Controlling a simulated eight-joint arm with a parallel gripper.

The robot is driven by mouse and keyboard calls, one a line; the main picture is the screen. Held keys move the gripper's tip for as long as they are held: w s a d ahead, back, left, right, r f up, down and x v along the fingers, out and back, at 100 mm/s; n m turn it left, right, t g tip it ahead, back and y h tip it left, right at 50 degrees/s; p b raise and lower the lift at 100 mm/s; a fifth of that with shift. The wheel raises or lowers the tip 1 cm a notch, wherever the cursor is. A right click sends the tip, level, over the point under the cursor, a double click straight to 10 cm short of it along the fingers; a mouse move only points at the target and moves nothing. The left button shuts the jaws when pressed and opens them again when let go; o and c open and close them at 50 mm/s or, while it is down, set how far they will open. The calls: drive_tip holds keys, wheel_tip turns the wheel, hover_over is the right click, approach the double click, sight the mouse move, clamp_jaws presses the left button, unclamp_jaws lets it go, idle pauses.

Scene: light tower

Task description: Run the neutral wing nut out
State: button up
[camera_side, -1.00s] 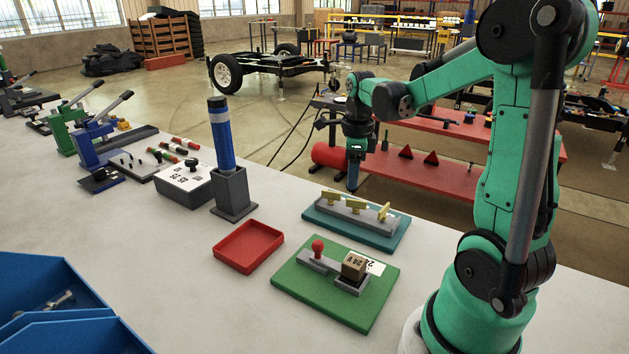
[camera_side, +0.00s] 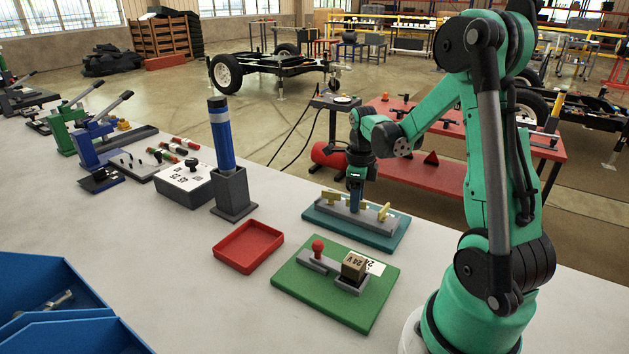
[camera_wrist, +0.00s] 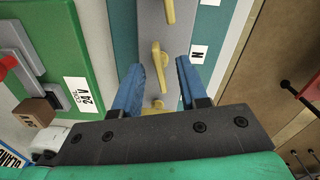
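Several yellow wing nuts stand in a row on a grey bar over a teal base (camera_side: 398,238). In the wrist view, the middle wing nut (camera_wrist: 159,62) lies level with a white label marked N (camera_wrist: 198,55), so it appears to be the neutral one. My gripper (camera_wrist: 160,66) is open, with one blue finger on each side of this nut and visible gaps between. In the side view, my gripper (camera_side: 355,208) points down at the middle of the bar and hides that nut. The left wing nut (camera_side: 330,198) and right wing nut (camera_side: 383,212) stay visible.
A green board (camera_side: 340,305) with a red knob (camera_side: 318,247) and a 24 V block (camera_side: 354,266) lies in front. An empty red tray (camera_side: 248,247) sits left of it. A blue cylinder in a grey holder (camera_side: 232,193) stands behind the tray.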

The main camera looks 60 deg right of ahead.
clamp_jaws()
